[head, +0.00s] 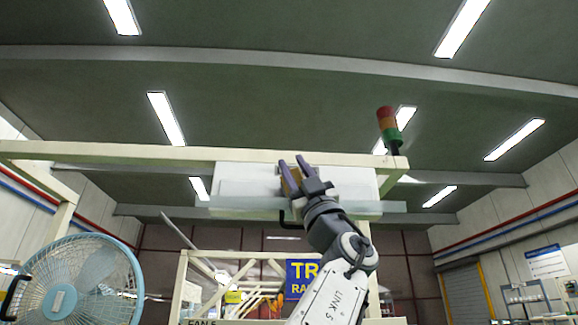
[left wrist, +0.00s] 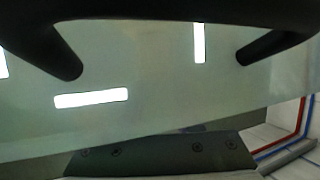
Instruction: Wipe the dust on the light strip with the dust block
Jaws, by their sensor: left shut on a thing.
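A long white light strip (head: 240,180) hangs under the cream overhead beam, with a pale translucent edge (head: 390,206) along its lower side. My left gripper (head: 292,164) is raised in front of the strip's middle, its two purple-grey fingers pointing up. It is shut on a small brown dust block (head: 291,182), partly hidden by the fingers. I cannot tell whether the block touches the strip. No dust can be made out clearly. My right gripper is not in view.
The cream beam (head: 120,152) runs across just above the strip. A red and green signal lamp (head: 388,130) stands on its right part. A blue fan (head: 80,280) is at lower left. A blue sign (head: 301,278) and a rack frame are behind, below the strip.

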